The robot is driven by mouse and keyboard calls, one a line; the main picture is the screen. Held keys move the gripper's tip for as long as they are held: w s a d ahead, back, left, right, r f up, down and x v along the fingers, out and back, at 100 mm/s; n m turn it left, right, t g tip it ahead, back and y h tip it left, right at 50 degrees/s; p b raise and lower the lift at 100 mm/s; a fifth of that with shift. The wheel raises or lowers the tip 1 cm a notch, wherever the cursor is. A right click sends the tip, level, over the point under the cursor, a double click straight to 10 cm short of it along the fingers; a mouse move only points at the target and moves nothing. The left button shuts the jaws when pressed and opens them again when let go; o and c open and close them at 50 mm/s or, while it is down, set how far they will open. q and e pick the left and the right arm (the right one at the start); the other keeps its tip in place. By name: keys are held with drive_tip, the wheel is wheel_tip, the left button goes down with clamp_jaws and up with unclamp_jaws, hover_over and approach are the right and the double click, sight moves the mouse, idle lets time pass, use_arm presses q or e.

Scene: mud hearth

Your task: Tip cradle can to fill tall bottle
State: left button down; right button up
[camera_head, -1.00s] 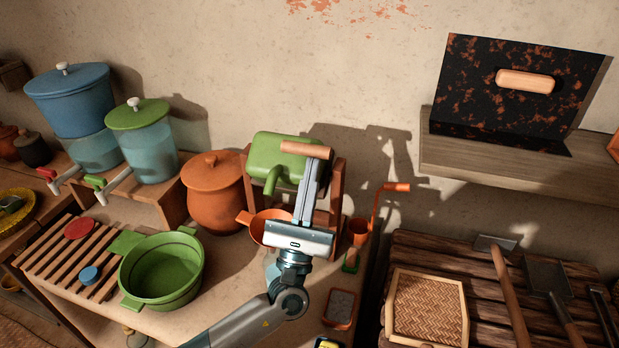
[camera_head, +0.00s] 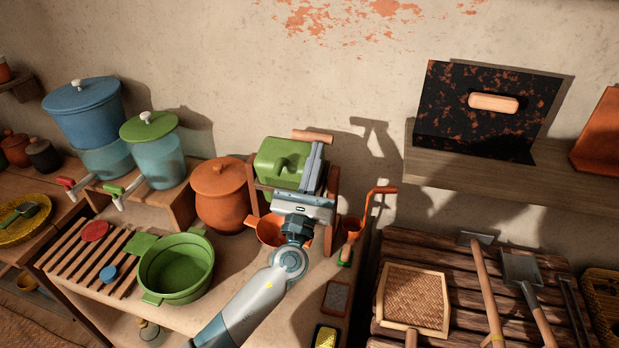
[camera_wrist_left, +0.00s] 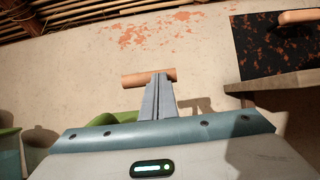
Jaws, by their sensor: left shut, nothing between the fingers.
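The green can (camera_head: 275,158) rests in a wooden cradle (camera_head: 332,190) in the head view, its wooden bar handle (camera_head: 312,135) at the top. My left gripper (camera_head: 317,147) is shut and empty, fingertips pointing up just in front of the can's right part, close below the handle. The left wrist view shows the fingers (camera_wrist_left: 158,80) overlapping the handle (camera_wrist_left: 138,79); I cannot tell whether they touch it. An orange funnel-like vessel (camera_head: 265,229) sits below the can, partly behind my wrist. I cannot make out the tall bottle for certain. My right gripper is out of view.
A clay pot (camera_head: 221,198), a green pot (camera_head: 176,270) and blue and green dispensers (camera_head: 82,118) (camera_head: 152,150) stand left. An orange crank-shaped piece (camera_head: 370,208) rises close right of the cradle. Tools lie on the slatted table (camera_head: 465,300).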

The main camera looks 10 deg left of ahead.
sight(320, 134)
use_arm(q)
drive_tip(key=shift+f+b+x, duration=0.1)
drive_tip(key=shift+b+x, duration=0.15)
drive_tip(key=shift+x, duration=0.9)
drive_tip(key=shift+f+b+x, duration=0.15)
drive_tip(key=shift+b+x, duration=0.1)
drive_tip(key=shift+x, duration=0.85)
drive_tip(key=shift+w+a+r, duration=0.1)
drive_tip(key=shift+w+r, duration=0.05)
drive_tip(key=shift+r, duration=0.1)
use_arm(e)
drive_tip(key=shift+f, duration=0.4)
